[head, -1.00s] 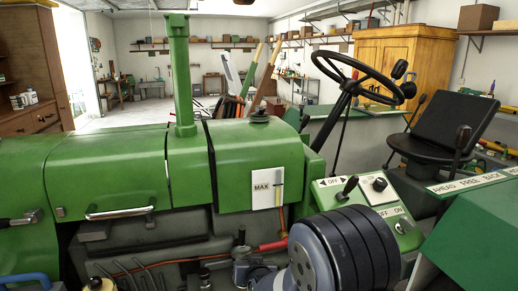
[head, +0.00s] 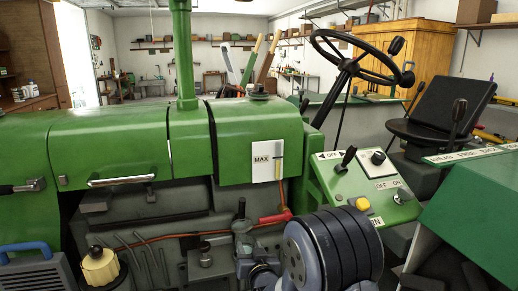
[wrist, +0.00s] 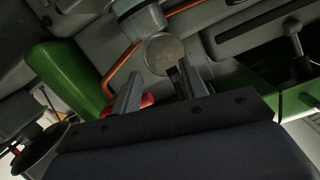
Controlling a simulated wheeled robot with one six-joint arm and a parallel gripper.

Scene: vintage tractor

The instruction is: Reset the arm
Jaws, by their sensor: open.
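My gripper (wrist: 160,88) shows in the wrist view, its two grey fingers apart with nothing held between them. A round grey metal part (wrist: 165,54) lies just beyond the fingertips; I cannot tell the distance. A red part (wrist: 147,100) shows behind the left finger. In the head view my dark ringed arm stands at the lower middle, in front of the tractor (head: 110,150). The gripper itself cannot be made out there.
A red-handled valve lever (head: 272,217) and yellow cap (head: 100,266) are to the left.

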